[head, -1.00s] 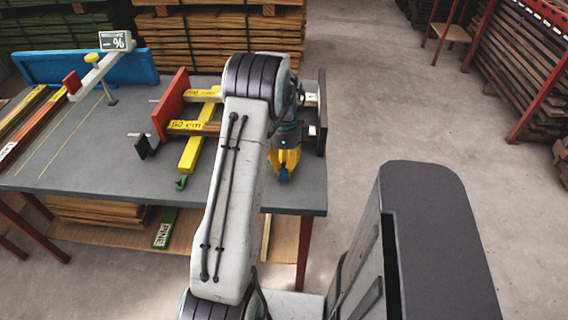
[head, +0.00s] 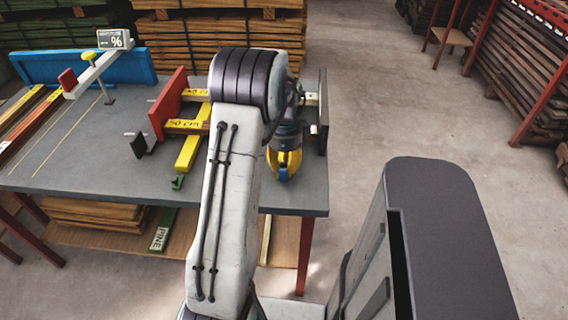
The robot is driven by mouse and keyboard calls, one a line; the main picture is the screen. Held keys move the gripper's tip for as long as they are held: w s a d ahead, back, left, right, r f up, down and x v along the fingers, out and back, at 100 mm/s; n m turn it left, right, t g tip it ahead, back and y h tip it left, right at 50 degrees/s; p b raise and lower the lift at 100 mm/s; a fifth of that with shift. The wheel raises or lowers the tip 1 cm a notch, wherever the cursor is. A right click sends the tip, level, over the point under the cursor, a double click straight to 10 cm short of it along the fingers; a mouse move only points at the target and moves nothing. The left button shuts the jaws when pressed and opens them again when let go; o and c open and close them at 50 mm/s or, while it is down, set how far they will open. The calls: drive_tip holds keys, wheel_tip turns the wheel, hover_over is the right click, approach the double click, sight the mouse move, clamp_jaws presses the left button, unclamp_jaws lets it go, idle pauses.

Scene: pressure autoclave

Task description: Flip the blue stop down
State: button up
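My gripper (head: 285,164), with yellow fingers, points down over the right front part of the grey table. A small blue piece (head: 283,174) shows right at its fingertips and may be the blue stop. It is too small and too covered to tell whether it is up or down, or whether the fingers touch it. The finger gap is not clear. My arm hides much of the table to the left of the gripper.
A red plate (head: 166,104), yellow bars (head: 187,153) and a small green piece (head: 178,182) are left of my arm. A dark upright plate (head: 322,112) stands at the table's right edge. A blue board (head: 70,66) is at the back left.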

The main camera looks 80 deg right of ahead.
sight(284, 165)
drive_tip(key=shift+o, duration=1.4)
wheel_tip(284, 165, up, 12)
drive_tip(key=shift+a, duration=0.2)
